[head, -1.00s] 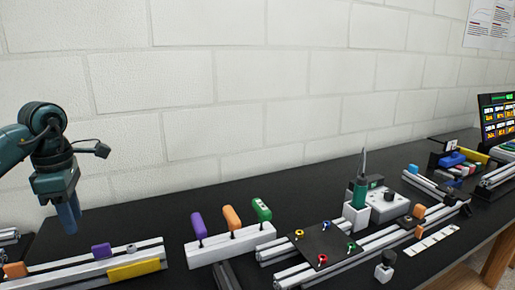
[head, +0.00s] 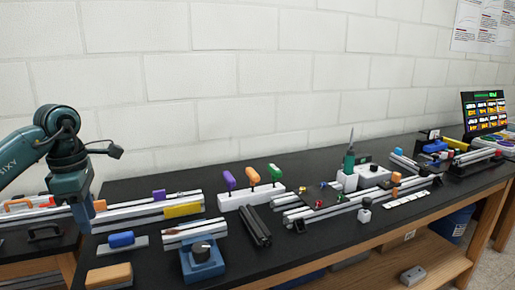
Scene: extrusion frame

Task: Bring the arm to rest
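My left gripper (head: 84,214) hangs from the teal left arm (head: 68,165) at the left of the head view, fingers pointing down. Its fingers overlap in this view, so the gap between them cannot be made out. No held object can be seen. It is in front of the left end of the aluminium extrusion with purple and yellow pieces (head: 145,215); whether it touches cannot be told. My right gripper is not in view.
A black bench (head: 300,238) runs along a white block wall. It carries a blue block with a black knob (head: 202,262), a white rack of coloured-handled tools (head: 250,198), a dark plate on rails (head: 322,196) and a lit screen (head: 484,112). Bare bench lies along the front middle.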

